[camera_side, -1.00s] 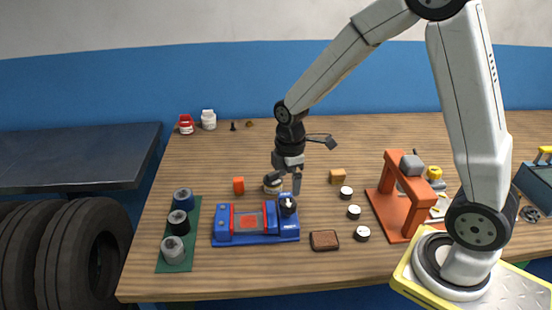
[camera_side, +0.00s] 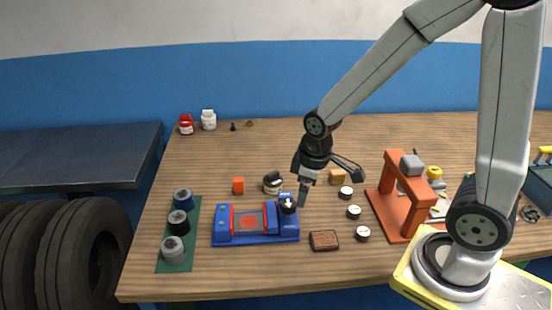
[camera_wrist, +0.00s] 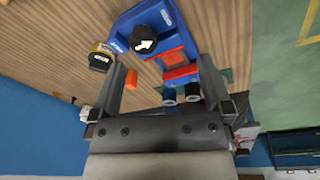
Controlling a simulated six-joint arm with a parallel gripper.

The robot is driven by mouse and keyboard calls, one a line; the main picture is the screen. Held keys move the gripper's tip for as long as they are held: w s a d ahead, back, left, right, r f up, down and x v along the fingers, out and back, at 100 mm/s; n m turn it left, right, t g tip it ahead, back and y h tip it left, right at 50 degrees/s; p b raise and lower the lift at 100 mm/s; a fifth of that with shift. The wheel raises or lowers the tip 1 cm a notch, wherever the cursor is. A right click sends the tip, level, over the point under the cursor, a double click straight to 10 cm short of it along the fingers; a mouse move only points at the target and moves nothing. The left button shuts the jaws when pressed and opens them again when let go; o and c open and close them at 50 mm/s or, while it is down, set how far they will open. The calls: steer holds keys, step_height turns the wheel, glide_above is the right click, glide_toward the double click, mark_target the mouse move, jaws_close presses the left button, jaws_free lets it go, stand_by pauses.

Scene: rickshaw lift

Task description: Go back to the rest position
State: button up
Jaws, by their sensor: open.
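My gripper (camera_side: 302,188) is open and empty above the table, just right of and behind the blue fixture (camera_side: 222,239). It also shows in the wrist view (camera_wrist: 160,85), with its two fingers apart and nothing held between them. The fixture has red jaws and a black knob (camera_side: 288,204) on its right end; the knob bears a white arrow (camera_wrist: 145,40) in the wrist view. A small dark-topped jar (camera_side: 272,184) stands behind the fixture, left of my gripper and apart from it.
An orange block (camera_side: 238,185) and a tan block (camera_side: 337,177) lie nearby. Several white discs (camera_side: 354,212) and a brown block (camera_side: 324,240) lie right of the fixture. An orange press frame (camera_side: 402,200) stands farther right. Several cylinders stand on a green mat (camera_side: 193,256) at left.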

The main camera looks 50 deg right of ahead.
steer(key=s+m, duration=0.2)
steer(key=m, duration=0.1)
steer(key=s+m+t, duration=0.1)
steer(key=shift+s+a+r+m, duration=0.1)
steer(key=shift+s+a+m, duration=0.2)
steer(key=shift+s+a, duration=0.1)
stand_by(0.9)
